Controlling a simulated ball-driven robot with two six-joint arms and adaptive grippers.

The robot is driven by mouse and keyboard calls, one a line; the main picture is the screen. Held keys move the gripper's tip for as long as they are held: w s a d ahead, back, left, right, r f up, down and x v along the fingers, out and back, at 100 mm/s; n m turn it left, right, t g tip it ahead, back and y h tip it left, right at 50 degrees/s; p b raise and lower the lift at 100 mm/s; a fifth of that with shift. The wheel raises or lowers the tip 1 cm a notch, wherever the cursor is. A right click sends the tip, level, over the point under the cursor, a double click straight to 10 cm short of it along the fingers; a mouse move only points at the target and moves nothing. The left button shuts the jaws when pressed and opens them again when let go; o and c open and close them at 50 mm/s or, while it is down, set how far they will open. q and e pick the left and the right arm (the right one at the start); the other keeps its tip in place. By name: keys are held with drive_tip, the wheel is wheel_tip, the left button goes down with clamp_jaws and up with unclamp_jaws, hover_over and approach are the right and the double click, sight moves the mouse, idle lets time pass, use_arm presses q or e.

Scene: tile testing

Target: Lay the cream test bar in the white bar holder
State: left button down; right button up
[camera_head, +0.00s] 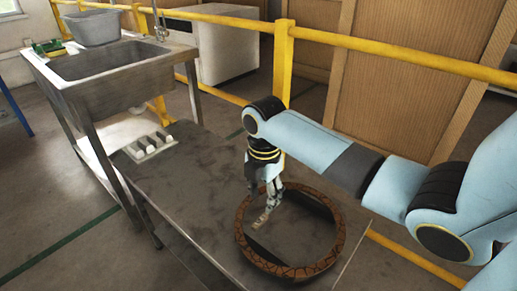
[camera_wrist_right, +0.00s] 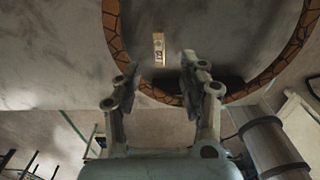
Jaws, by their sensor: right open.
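The small cream test bar (camera_head: 262,220) lies inside a brown ring on the dark table. It also shows in the right wrist view (camera_wrist_right: 159,48), with dark marks on its face. My right gripper (camera_head: 270,203) points down inside the ring, close by the bar. In the right wrist view its two fingers (camera_wrist_right: 160,68) are spread, and the bar shows beyond and between their tips, not held. The white bar holder (camera_head: 140,155) sits at the table's far left end, with several pale bars in it. My left gripper is in neither view.
The brown patterned ring (camera_head: 341,240) surrounds the bar and my gripper; its rim also shows in the wrist view (camera_wrist_right: 112,25). A metal sink (camera_head: 100,62) with a grey tub (camera_head: 92,27) adjoins the table. Yellow rails (camera_head: 283,65) run behind. Table between ring and holder (camera_head: 195,175) is clear.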

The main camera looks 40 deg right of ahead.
sight(263, 217)
wheel_tip(263, 217, down, 2)
drive_tip(key=shift+f, duration=0.25)
wheel_tip(263, 217, down, 5)
drive_tip(key=shift+w+f+b, duration=0.1)
drive_tip(key=shift+f+b, duration=0.1)
drive_tip(key=shift+b, duration=0.8)
drive_tip(key=shift+d, duration=0.1)
clamp_jaws()
